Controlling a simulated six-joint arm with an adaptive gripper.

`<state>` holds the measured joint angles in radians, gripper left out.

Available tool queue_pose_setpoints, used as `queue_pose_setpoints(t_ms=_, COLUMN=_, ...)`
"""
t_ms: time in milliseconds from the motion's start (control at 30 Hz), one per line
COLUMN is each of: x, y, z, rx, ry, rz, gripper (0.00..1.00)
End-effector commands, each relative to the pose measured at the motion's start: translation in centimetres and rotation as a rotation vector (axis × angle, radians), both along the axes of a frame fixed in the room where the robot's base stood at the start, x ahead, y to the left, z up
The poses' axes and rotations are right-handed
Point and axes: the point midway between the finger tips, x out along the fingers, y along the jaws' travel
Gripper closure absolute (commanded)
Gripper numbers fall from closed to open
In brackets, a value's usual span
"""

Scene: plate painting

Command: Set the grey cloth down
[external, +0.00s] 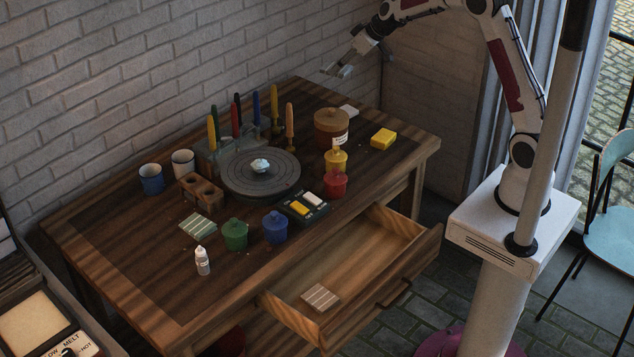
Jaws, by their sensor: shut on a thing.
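My gripper (337,71) is high at the back, in the air above the table's far right part. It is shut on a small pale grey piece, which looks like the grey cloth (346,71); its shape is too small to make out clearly. The wooden table (130,265) is below, with no contact between it and the cloth.
The table's left front is clear.

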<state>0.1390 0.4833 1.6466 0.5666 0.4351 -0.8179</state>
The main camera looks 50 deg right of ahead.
Motion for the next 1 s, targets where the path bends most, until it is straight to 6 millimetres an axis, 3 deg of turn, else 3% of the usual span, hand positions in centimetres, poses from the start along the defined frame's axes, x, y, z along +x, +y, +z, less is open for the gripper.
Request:
queue_pose_setpoints(t_ms=400, x=5.8, y=1.4, z=-0.5, rx=0.000, ry=0.000, rz=0.070, gripper=0.73)
queue_pose_setpoints(t_ms=1000, x=12.5, y=3.0, z=-3.1, rx=-0.001, ry=0.001, rz=0.152, gripper=0.73)
